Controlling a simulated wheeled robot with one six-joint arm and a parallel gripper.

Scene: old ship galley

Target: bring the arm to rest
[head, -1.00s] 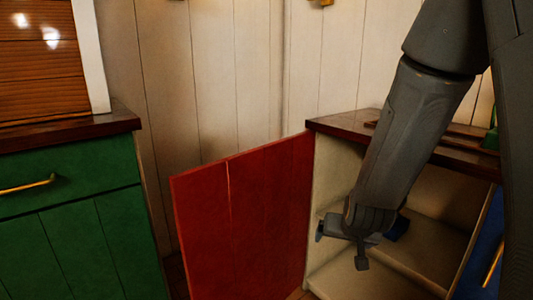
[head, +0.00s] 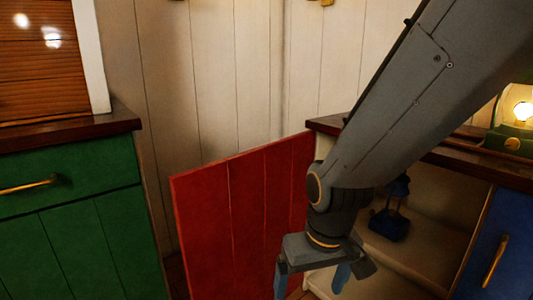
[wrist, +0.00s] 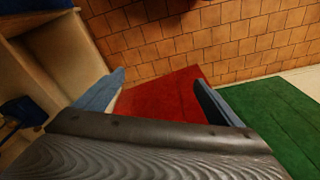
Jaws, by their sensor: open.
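My gripper (head: 310,283) is open and points down in front of the open cupboard, near the edge of the red door. Nothing is between its fingers. In the wrist view, its two bluish fingers stand apart (wrist: 157,97), with the red door (wrist: 163,103) behind the gap. My arm slopes down from the upper right in the head view and hides part of the cupboard and its worktop. A small dark blue object (head: 388,225) stands on the cupboard shelf (head: 425,258), behind and right of my gripper and apart from it. It also shows in the wrist view (wrist: 22,112).
The red door (head: 235,215) stands open, left of the cupboard. A green drawer cabinet (head: 75,235) is at the left. A blue door (head: 495,240) with a brass handle is at the right. A lit lamp (head: 513,140) stands on the worktop (head: 475,165).

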